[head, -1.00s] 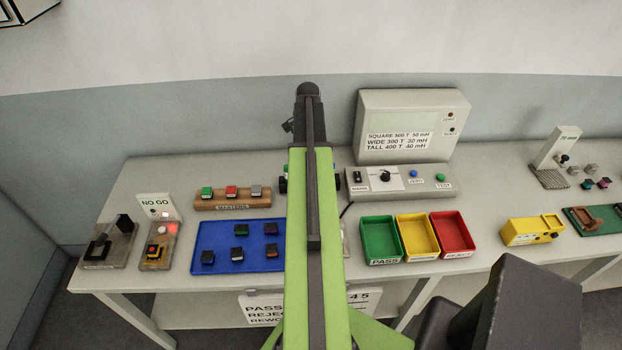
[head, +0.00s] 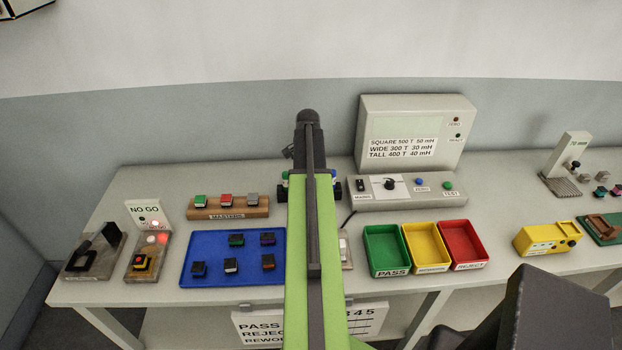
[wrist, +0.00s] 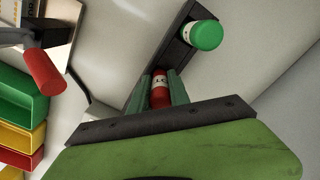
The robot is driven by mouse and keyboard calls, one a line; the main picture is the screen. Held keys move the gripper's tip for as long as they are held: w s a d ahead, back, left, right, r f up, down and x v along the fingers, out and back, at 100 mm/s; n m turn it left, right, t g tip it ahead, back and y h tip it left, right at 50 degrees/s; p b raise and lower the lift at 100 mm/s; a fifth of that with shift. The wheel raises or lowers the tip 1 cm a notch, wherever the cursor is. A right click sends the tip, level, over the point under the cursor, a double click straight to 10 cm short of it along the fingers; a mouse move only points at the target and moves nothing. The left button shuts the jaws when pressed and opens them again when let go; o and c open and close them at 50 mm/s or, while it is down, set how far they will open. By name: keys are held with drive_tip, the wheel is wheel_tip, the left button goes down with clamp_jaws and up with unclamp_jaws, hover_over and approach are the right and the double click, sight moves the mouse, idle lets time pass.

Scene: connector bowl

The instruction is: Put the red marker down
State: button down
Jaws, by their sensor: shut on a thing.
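In the wrist view the red marker (wrist: 159,92), with a white lettered band, is between the two fingers of my gripper (wrist: 159,84), which is shut on it. The marker lies over or in a dark narrow holder (wrist: 172,56); I cannot tell whether it touches the holder. A green-capped marker (wrist: 207,35) sits at the holder's far end. In the head view my arm hides the gripper and the red marker. Small green (head: 285,175) and blue (head: 334,174) ends show on either side of the arm.
A grey tester (head: 407,187) stands right of the arm. Green (head: 369,257), yellow (head: 409,252) and red (head: 446,247) bins stand in front of it. A blue tray (head: 205,240) with several parts lies left. A red-ended piece (wrist: 45,70) juts in at the wrist view's left.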

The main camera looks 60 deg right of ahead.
drive_tip(key=c, duration=1.2)
unclamp_jaws()
drive_tip(key=shift+c, duration=0.2)
wheel_tip(320, 180, up, 12)
drive_tip(key=p, duration=1.2)
drive_tip(key=shift+r+p, duration=0.25)
drive_tip(key=shift+p, duration=0.15)
drive_tip(key=shift+f, duration=0.15)
